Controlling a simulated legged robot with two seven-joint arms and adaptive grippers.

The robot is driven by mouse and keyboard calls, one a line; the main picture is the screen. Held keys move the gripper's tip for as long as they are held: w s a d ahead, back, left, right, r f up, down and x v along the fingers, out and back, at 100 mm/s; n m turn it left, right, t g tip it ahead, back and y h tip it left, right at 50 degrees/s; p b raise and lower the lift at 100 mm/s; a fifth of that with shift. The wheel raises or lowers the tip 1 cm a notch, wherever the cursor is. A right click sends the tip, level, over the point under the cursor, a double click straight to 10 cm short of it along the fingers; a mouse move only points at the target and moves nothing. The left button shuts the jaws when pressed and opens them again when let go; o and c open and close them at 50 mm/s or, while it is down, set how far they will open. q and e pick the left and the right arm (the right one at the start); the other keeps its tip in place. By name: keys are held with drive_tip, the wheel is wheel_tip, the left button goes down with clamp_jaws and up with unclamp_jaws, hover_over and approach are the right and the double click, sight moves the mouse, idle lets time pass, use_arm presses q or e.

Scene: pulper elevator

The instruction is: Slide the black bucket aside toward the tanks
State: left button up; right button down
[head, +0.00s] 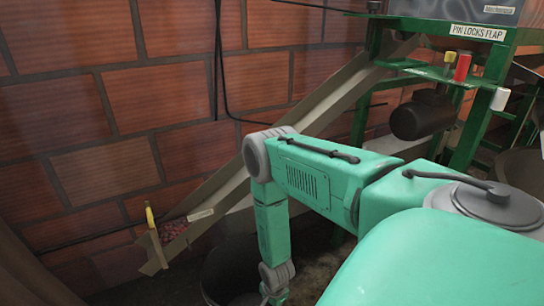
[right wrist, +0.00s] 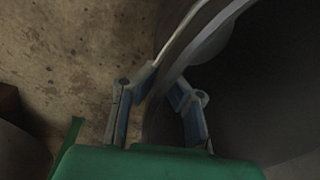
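The black bucket (head: 225,272) stands on the floor at the bottom of the head view, below the chute. My right arm hangs down in front of its right side and hides part of it. In the right wrist view the bucket's rim (right wrist: 190,45) runs between the fingers of my right gripper (right wrist: 162,86), with the dark interior on the right. The two fingertips lean in against the rim from both sides, and the gripper looks shut on it. My right gripper is out of sight in the head view. My left gripper is in neither view.
A sloping chute (head: 325,112) runs down the brick wall to an end holding red cherries (head: 173,229) and a yellow-handled flap (head: 151,218). A green machine frame (head: 470,135) with a dark motor (head: 422,116) stands right. Bare floor (right wrist: 75,50) lies left of the bucket in the wrist view.

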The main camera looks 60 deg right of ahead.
drive_tip(key=c, duration=1.7)
unclamp_jaws()
drive_tip(key=shift+o, duration=0.3)
drive_tip(key=shift+d, duration=0.1)
wheel_tip(320, 180, up, 12)
drive_tip(key=s, duration=0.1)
drive_tip(key=shift+f, duration=0.15)
